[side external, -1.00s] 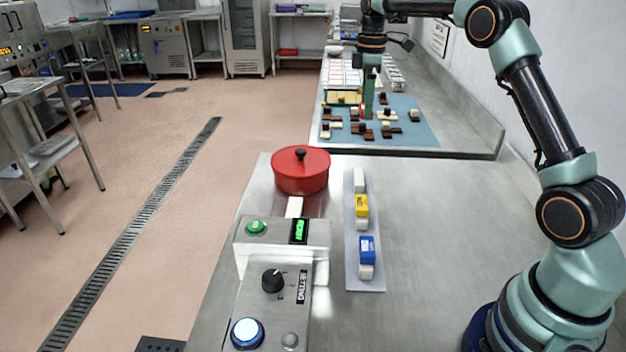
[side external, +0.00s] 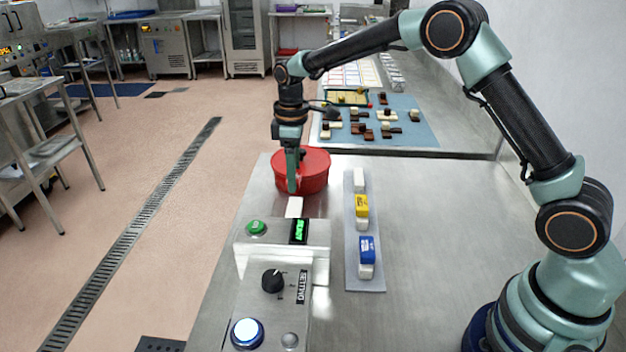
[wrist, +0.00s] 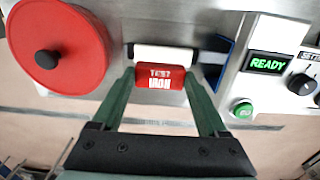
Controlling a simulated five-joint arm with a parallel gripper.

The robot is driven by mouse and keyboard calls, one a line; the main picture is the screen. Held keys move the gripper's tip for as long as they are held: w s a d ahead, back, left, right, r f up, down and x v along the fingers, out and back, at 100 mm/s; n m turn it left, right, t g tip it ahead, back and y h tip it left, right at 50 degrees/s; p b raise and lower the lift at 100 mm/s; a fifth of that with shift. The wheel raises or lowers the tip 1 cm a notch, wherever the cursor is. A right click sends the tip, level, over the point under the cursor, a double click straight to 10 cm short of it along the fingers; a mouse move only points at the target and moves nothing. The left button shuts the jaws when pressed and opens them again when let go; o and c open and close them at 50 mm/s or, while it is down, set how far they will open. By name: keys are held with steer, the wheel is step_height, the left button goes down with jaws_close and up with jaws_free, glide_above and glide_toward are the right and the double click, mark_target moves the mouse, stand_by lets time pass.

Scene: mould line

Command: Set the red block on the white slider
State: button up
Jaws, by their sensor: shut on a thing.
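The red block (wrist: 162,76), with pale lettering, is held between the two green fingers of my gripper (wrist: 163,88) in the wrist view. In the side view my gripper (side external: 293,188) points down in front of the red pot, and the block is hard to tell from the pot there. The white slider (side external: 294,207) lies between the pot and the control box. It also shows in the wrist view (wrist: 164,51), directly beyond the block; whether block and slider touch I cannot tell.
The red lidded pot (side external: 317,178) stands close by my gripper. A control box with a READY display (side external: 299,230) and green button (side external: 257,227) sits nearer. A grey strip (side external: 366,285) at right carries white, yellow and blue blocks. The counter to its right is clear.

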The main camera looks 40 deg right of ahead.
mark_target(294, 211)
steer(key=shift+s+a+f, duration=0.15)
steer(key=shift+a+f, duration=0.25)
steer(key=shift+f, duration=2.95)
steer(key=shift+f, duration=0.25)
steer(key=o, duration=1.2)
steer(key=shift+o, duration=0.2)
